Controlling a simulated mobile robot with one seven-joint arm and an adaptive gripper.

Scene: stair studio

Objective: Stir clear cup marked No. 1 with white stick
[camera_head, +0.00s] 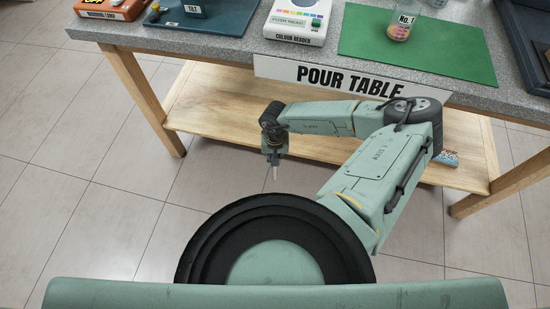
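The clear cup marked No. 1 (399,27) stands upright on a green mat (455,62) on the table. It has some yellow and pinkish content low inside. My gripper (275,165) hangs pointing down in front of the table, below the tabletop edge and well away from the cup. A small pale tip shows under the gripper; I cannot tell whether it is a finger or the end of a white stick. No white stick can be made out elsewhere. Whether the gripper is open or shut is too small to tell.
The grey table (240,48) carries a colour reader (296,22), a blue tray marked TILT (225,20), an orange device (108,8) and a dark tray (521,30). Another clear vessel (438,3) is cut off at the top. A small item (449,158) lies on the lower shelf (215,115).

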